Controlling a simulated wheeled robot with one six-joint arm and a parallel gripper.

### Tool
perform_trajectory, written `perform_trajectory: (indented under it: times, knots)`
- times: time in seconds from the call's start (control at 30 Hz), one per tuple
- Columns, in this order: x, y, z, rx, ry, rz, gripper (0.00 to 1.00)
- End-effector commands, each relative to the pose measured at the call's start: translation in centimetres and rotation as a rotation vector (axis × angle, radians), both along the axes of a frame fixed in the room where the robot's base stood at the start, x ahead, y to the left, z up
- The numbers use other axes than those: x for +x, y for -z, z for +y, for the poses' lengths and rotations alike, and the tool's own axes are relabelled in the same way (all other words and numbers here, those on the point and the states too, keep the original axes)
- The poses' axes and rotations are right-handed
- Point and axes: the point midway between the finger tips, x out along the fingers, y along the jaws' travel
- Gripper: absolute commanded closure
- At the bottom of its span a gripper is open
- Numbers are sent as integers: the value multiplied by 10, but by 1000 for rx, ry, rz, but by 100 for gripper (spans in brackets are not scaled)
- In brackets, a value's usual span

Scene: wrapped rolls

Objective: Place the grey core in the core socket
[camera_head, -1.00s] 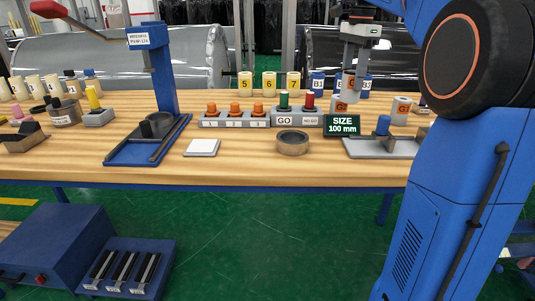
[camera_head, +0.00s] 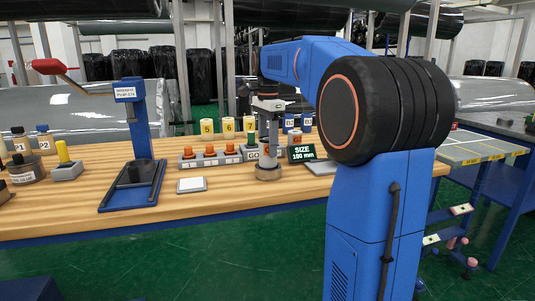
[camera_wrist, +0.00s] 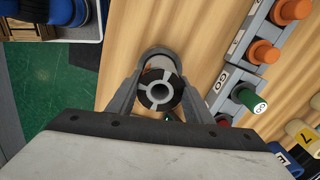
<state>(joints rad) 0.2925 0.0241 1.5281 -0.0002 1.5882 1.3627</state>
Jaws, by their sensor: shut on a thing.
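The grey core (camera_head: 267,151), a short tube with an orange mark, is held upright under my gripper (camera_head: 268,138) in the head view. In the wrist view the core (camera_wrist: 158,90) shows its hollow, dark-faced end between my two fingers (camera_wrist: 160,97), which are shut on it. A grey round shape (camera_head: 267,168) shows directly below the gripper; I cannot tell if it is the core's lower part or a separate ring. I cannot make out the core socket for certain.
A blue hand press (camera_head: 133,200) and white pad (camera_head: 191,184) are to the left.

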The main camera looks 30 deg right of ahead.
Motion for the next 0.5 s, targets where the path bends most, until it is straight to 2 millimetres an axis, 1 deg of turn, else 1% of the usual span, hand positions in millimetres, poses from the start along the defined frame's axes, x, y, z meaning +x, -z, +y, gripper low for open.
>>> perform_trajectory:
  times: [0.1, 0.2, 0.5]
  knots:
    - [-1, 17, 0, 1, 0, 3, 80]
    - [0, 27, 0, 0, 0, 1, 80]
    - [0, 29, 0, 0, 0, 0, 80]
